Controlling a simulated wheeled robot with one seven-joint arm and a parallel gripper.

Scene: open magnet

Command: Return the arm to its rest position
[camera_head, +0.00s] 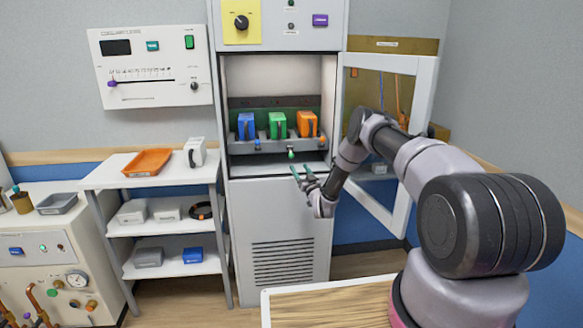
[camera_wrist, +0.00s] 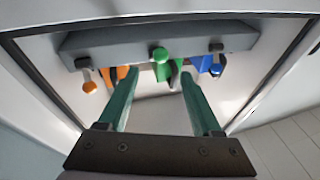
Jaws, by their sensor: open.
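My gripper (camera_head: 303,174) is open and empty in front of the open cabinet (camera_head: 281,212), just below and in front of the shelf edge. In the wrist view my gripper (camera_wrist: 160,92) shows its two green fingers wide apart, with nothing between them that they touch. My arm reaches in from the right, bent at the elbow, in the head view. Inside the cabinet stand a blue module (camera_head: 247,126), a green module (camera_head: 278,125) and an orange module (camera_head: 307,124) in a row on a grey rack (camera_head: 262,146).
The cabinet's windowed door (camera_head: 421,98) stands open to the right, close behind my arm. A white shelf unit (camera_head: 112,177) with an orange tray (camera_head: 148,162) is at the left. A wooden-topped table (camera_head: 330,306) lies below my arm.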

